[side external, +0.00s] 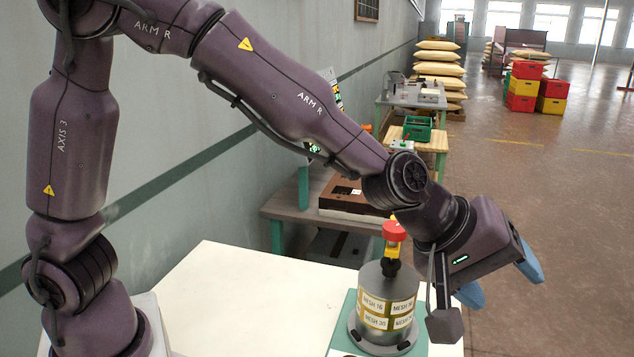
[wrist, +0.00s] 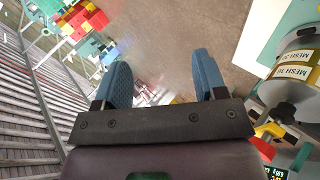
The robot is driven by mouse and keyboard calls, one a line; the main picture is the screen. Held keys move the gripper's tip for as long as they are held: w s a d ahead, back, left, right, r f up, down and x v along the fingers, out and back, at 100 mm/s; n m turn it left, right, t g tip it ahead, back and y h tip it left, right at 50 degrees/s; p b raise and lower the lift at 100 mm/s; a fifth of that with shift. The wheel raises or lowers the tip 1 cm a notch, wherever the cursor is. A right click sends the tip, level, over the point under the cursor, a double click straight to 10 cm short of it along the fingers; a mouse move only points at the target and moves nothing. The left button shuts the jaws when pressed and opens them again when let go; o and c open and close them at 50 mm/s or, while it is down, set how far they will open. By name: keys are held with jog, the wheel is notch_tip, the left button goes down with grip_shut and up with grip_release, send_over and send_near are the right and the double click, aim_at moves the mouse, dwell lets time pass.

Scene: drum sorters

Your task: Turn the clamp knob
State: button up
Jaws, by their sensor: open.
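The clamp knob (side external: 394,231) is red and sits on a yellow clamp (side external: 391,250) at the top of a grey metal drum (side external: 387,302) with several yellow "MESH" labels. In the wrist view the drum (wrist: 297,72) is at the right edge, with the yellow clamp (wrist: 270,130) and part of the red knob (wrist: 263,148) at the lower right. My gripper (side external: 507,288) is to the right of the drum, apart from the knob. Its two blue fingers are spread with nothing between them, as the wrist view (wrist: 160,62) also shows.
The drum stands on a green and white base (side external: 345,325) at the right of a pale table (side external: 240,290). A bench (side external: 290,208) with a brown tray (side external: 350,196) is behind. Red and yellow crates (side external: 525,85) stand far back. Open floor lies right of my gripper.

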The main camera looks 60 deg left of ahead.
jog(key=s+a+r+m+g+y, duration=0.1)
jog(key=s+a+r+m+y, duration=0.1)
jog(key=s+a, duration=0.9)
jog(key=s+a+r+m+g+y, duration=0.1)
jog(key=s+a+r+m+y, duration=0.1)
jog(key=s+a+r+m, duration=0.2)
jog(key=s+a+m, duration=0.3)
jog(key=s+a, duration=0.5)
jog(key=shift+a+r+g+y, duration=0.15)
jog(key=shift+g+y, duration=0.25)
